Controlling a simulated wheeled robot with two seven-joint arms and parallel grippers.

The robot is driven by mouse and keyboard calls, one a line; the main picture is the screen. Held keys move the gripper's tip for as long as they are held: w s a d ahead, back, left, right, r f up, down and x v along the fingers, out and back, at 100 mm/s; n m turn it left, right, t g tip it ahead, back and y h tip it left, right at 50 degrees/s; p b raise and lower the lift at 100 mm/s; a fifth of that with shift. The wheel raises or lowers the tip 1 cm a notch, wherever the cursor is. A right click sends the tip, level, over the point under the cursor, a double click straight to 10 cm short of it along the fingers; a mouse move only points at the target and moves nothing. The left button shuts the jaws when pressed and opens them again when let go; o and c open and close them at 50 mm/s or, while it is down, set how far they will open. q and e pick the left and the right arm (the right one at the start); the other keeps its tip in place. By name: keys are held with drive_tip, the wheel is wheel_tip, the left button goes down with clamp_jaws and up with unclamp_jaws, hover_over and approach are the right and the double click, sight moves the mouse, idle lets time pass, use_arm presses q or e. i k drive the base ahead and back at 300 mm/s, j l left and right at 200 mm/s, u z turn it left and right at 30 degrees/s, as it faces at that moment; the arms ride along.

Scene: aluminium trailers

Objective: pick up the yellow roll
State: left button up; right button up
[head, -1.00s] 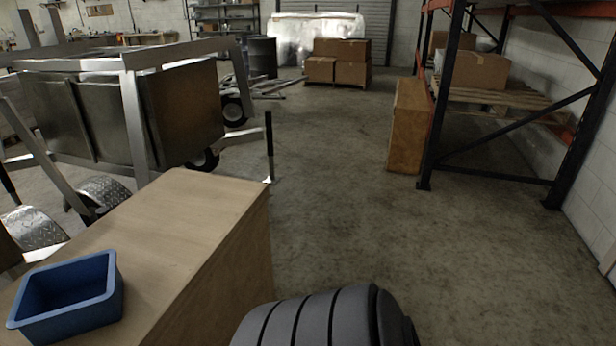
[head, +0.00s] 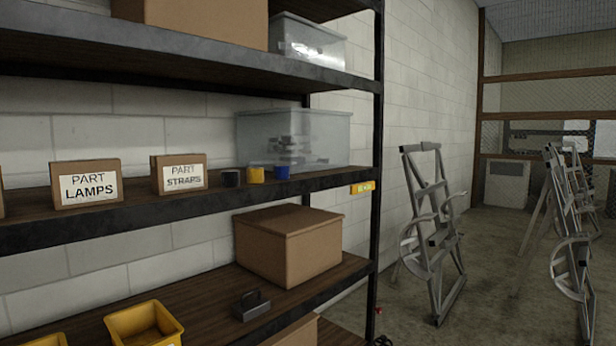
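A small yellow roll (head: 256,175) stands on the middle shelf (head: 225,203) of a rack in the head view. It is between a black roll (head: 230,178) on its left and a blue roll (head: 282,172) on its right. The three stand close together near the shelf's front edge. Neither of my grippers is in view.
Boxes labelled lamps (head: 86,184) and straps (head: 179,174) stand left of the rolls. A clear bin (head: 293,138) is behind them. The shelf above (head: 200,62) overhangs them. Below are a cardboard box (head: 290,245) and yellow bin (head: 143,326). Metal frames (head: 432,235) stand at right.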

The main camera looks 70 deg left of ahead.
sight(254, 175)
drive_tip(key=u, duration=2.5)
drive_tip(key=i+l+u, duration=0.4)
drive_tip(key=i+l, duration=0.05)
drive_tip(key=i, duration=0.05)
